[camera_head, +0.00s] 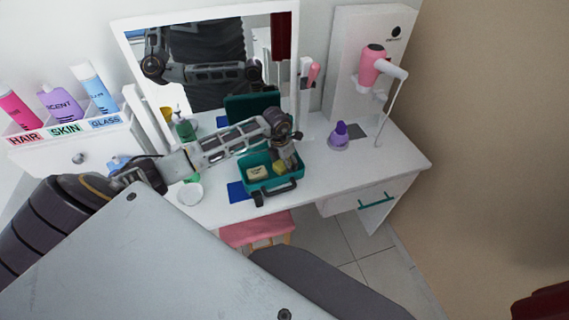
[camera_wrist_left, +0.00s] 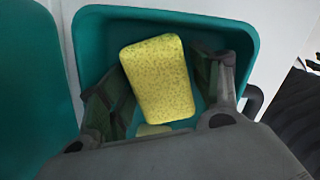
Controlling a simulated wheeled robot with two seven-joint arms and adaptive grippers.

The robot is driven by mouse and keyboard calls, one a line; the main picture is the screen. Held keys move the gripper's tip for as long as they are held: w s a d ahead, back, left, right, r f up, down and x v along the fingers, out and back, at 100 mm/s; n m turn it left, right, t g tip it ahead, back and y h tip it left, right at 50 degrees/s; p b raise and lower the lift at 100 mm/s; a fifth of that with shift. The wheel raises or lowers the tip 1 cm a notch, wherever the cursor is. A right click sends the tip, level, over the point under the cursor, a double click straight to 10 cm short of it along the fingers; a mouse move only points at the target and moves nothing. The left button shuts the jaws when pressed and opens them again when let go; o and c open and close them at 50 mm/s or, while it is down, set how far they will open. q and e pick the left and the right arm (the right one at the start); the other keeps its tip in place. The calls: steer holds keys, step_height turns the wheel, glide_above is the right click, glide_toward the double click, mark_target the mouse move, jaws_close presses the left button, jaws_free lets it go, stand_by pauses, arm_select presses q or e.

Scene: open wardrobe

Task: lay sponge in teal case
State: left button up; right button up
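My left gripper (camera_head: 286,162) reaches down into the case's right part. In the wrist view its fingers (camera_wrist_left: 160,88) lie along both sides of the yellow sponge (camera_wrist_left: 160,75) and look shut on it. The sponge also shows in the head view (camera_head: 279,168), within the case walls. Whether it touches the floor is hidden. My right gripper is out of view.
A blue mat (camera_head: 238,192) and a white round dish (camera_head: 189,194) are to the left. A mirror (camera_head: 205,60) rises behind.

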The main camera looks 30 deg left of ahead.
mark_target(281, 164)
arm_select(q)
steer(key=shift+r, duration=0.1)
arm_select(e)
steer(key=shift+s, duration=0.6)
arm_select(q)
steer(key=shift+r, duration=0.1)
steer(key=r, duration=0.3)
steer(key=s+r, duration=0.1)
steer(key=r, duration=0.6)
steer(key=shift+s+a+r, duration=0.15)
steer(key=shift+s+r, duration=0.05)
steer(key=shift+s, duration=0.05)
steer(key=shift+s+r, duration=0.1)
steer(key=shift+r, duration=0.6)
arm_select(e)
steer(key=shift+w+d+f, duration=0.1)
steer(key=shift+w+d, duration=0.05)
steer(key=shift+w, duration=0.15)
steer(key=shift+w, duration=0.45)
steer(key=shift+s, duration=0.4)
